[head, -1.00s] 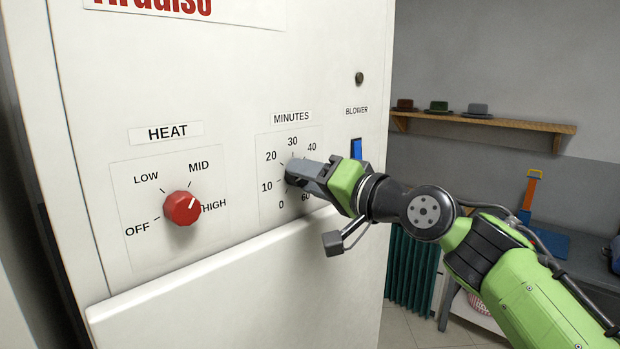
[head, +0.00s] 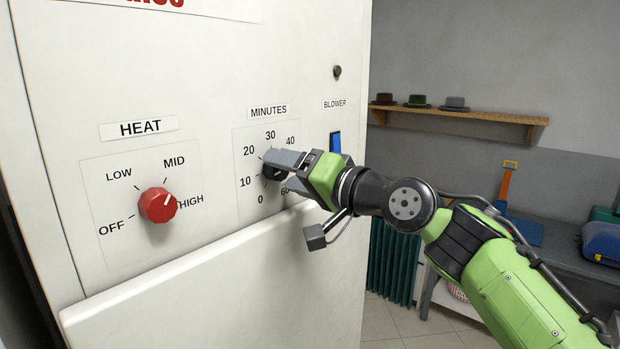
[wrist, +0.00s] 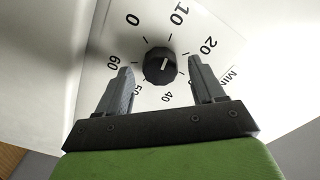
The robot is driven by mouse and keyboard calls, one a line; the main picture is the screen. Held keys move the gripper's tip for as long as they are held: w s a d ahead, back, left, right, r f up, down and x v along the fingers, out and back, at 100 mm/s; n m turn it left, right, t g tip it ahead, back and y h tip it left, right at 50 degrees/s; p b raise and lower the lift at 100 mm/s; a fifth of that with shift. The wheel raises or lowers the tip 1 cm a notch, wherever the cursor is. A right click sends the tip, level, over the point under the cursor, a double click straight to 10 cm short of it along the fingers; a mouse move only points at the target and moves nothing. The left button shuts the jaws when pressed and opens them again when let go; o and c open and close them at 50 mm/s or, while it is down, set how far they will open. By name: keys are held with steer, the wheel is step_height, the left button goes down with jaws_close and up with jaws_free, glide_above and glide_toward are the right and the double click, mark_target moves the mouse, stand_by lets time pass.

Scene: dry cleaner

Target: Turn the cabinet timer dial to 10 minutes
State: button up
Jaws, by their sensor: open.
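The black timer dial (wrist: 159,66) sits on the white minutes panel (head: 241,139), which is marked 0 to 60. In the wrist view its white line points up and slightly right, roughly toward the 10 mark. In the head view the dial (head: 270,172) is partly hidden by a finger. My gripper (wrist: 160,78) is open, with one finger on each side of the dial and visible gaps to both. It also shows in the head view (head: 288,172), reaching in from the right.
A red heat knob (head: 158,205) is left of the timer, its line toward HIGH. A blue blower switch (head: 335,143) is just above my gripper. A cabinet ledge (head: 190,277) juts out below. A shelf with hats (head: 460,113) is on the wall behind.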

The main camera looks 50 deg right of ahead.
steer(key=s+b, duration=0.1)
steer(key=s, duration=1.4)
steer(key=shift+s+d, duration=0.2)
steer(key=w+a+f+n+g+y, duration=0.1)
steer(key=w+a+f+n+g, duration=0.2)
steer(key=a+f, duration=0.5)
steer(key=w+a+f+n+g+y, duration=0.1)
steer(key=w+a+f+n+g, duration=0.2)
steer(key=a+f, duration=0.55)
steer(key=s+a+f+n+g+h, duration=0.1)
steer(key=s+a+f+g, duration=0.1)
steer(key=f, duration=0.4)
steer(key=s+a+f+n+g+h, duration=0.1)
steer(key=s+a+f+n+g, duration=0.1)
steer(key=f, duration=0.5)
steer(key=s+a+g, duration=0.1)
steer(key=a+g, duration=0.1)
steer(key=a, duration=0.1)
steer(key=shift+s+n+h, duration=0.25)
steer(key=shift+n+h, duration=0.05)
